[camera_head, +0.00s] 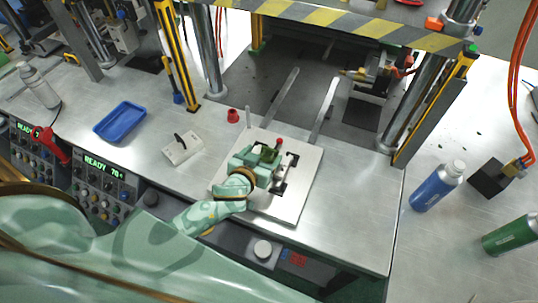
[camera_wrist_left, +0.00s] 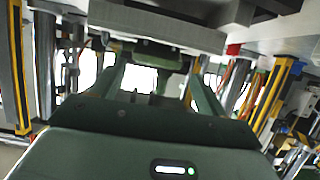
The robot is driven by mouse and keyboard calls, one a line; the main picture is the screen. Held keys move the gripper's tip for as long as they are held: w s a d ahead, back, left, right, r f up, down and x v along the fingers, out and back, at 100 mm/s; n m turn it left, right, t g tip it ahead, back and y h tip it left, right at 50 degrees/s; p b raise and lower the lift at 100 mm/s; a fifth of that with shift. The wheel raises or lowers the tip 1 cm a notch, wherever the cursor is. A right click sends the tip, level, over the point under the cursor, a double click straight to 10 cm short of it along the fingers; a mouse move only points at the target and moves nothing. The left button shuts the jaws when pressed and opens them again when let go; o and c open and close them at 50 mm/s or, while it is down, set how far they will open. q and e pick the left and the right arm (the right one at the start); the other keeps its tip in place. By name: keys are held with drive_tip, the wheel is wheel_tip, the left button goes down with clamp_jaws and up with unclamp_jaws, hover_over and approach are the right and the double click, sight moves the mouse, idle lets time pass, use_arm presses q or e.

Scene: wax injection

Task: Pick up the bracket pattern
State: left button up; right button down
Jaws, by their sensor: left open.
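My left gripper (camera_head: 268,158) is low over the pale metal die plate (camera_head: 297,212) on the bench. In the left wrist view its two fingers (camera_wrist_left: 158,68) stand apart, with a grey block (camera_wrist_left: 160,25) just beyond their tips. The plate has a dark cut-out (camera_head: 291,172) on its right half. A small red-topped knob (camera_head: 279,141) stands beside the fingers. I cannot pick out the bracket pattern with certainty; my green wrist and gripper cover the plate's left half. I see nothing clearly held. My right gripper is not in view.
Press columns (camera_head: 208,50) and a striped crossbar (camera_head: 330,18) rise behind.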

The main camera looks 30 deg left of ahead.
sight(270, 149)
use_arm(q)
drive_tip(key=shift+w+f, duration=0.1)
drive_tip(key=shift+w, duration=0.2)
drive_tip(key=x, duration=0.5)
drive_tip(key=shift+d+b, duration=0.3)
drive_tip(key=shift+d, duration=0.1)
drive_tip(key=shift+s, duration=0.1)
drive_tip(key=c, duration=1.1)
drive_tip(key=shift+o, duration=0.2)
